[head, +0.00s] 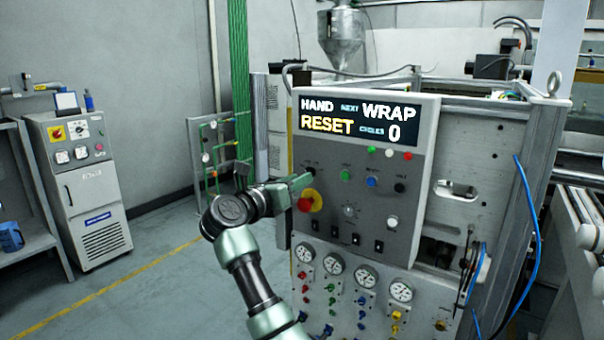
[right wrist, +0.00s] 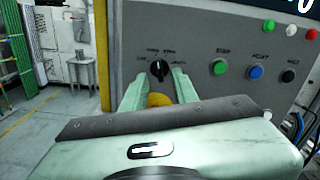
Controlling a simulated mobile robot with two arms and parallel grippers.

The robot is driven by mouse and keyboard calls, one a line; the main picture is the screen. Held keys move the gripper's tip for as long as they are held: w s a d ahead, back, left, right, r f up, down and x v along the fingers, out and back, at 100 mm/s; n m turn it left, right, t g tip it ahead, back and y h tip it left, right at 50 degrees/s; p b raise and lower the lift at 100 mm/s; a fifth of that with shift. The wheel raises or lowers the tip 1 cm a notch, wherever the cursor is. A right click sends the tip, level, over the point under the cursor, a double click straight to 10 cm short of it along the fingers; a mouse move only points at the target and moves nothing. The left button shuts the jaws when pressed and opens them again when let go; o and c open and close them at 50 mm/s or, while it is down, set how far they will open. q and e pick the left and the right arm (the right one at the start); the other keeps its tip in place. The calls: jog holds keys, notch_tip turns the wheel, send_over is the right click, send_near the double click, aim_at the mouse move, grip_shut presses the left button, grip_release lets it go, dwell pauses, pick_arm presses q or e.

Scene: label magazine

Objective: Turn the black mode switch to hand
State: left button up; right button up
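The black mode switch (right wrist: 159,70) is a round knob on the grey panel, with small labels around it that are hard to read. A pale mark on it seems to point upward. It also shows in the head view (head: 310,171), just above the fingertips. My right gripper (right wrist: 158,86) is open and empty, its two green fingers apart toward the panel, with the knob between and beyond their tips. Contact with the knob cannot be told. In the head view my right gripper (head: 302,183) is at the panel's left side. My left gripper is not in view.
The display (head: 358,122) reads HAND, NEXT WRAP, RESET, CYCLES 0. A red emergency stop (head: 306,204) with a yellow base sits just below the gripper. Green (right wrist: 219,67), blue (right wrist: 256,73) and black (right wrist: 289,76) controls lie right of the switch. Gauges (head: 334,264) are below.

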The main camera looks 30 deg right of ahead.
jog(key=shift+x, duration=1.2)
grip_shut()
jog(key=shift+n+p, duration=0.5)
jog(key=shift+n, duration=0.2)
grip_release()
